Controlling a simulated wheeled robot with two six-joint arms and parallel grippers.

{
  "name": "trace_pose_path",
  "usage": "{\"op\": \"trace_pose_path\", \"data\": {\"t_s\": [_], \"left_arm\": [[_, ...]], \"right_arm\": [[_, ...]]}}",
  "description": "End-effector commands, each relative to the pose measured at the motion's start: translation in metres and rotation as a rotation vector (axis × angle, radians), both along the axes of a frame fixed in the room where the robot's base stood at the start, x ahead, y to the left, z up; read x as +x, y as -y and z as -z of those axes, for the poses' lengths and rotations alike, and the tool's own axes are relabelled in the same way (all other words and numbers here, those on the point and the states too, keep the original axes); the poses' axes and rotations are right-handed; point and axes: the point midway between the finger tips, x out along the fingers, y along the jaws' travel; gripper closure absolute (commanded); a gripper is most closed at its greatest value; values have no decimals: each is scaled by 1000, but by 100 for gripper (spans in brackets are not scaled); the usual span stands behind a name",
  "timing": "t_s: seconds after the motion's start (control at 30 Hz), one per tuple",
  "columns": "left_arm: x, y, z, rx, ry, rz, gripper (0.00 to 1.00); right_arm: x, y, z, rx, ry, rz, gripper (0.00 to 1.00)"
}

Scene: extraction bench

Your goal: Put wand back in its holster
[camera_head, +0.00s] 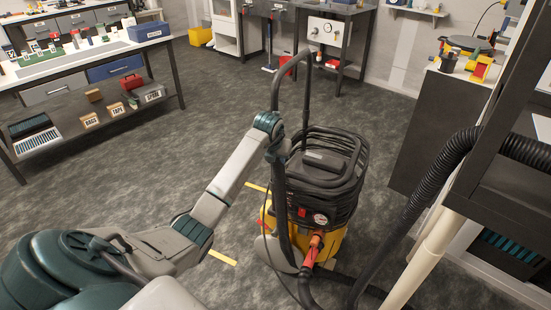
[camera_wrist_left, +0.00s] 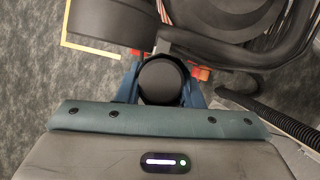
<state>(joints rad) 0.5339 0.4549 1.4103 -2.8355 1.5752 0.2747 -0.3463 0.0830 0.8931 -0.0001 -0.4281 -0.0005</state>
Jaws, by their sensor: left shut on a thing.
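A yellow and black vacuum (camera_head: 323,175) stands on the floor at the centre, with a gauge and dark cable or hose wound round its top. A black tubular hoop rises over it. My left gripper (camera_head: 283,150) reaches its left side, its fingers mostly hidden there. In the left wrist view my left gripper (camera_wrist_left: 160,82) is shut, blue fingers either side of a round black thing, which looks like the wand (camera_wrist_left: 161,78) seen end-on. I cannot clearly tell the wand from the vacuum's black tubes in the head view, nor make out the holster. My right gripper is out of view.
A black ribbed hose (camera_head: 430,195) and a cream pipe (camera_head: 425,262) run along the right, beside a dark cabinet (camera_head: 432,135). An orange fitting (camera_head: 313,250) sits at the vacuum's front. Yellow tape (camera_head: 222,257) marks the floor. The floor behind and left of the vacuum is clear.

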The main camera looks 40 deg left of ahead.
Motion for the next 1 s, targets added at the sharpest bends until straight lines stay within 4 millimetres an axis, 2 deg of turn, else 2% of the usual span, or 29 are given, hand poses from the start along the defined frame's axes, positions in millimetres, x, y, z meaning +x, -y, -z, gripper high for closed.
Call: {"op": "trace_pose_path", "data": {"t_s": [0.63,0.67,0.77,1.0], "left_arm": [[0,0,16,0,0,0,98],[0,0,16,0,-1,0,61],[0,0,16,0,-1,0,41],[0,0,16,0,-1,0,41]], "right_arm": [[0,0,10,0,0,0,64],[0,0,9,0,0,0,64],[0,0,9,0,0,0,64],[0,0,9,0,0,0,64]]}}
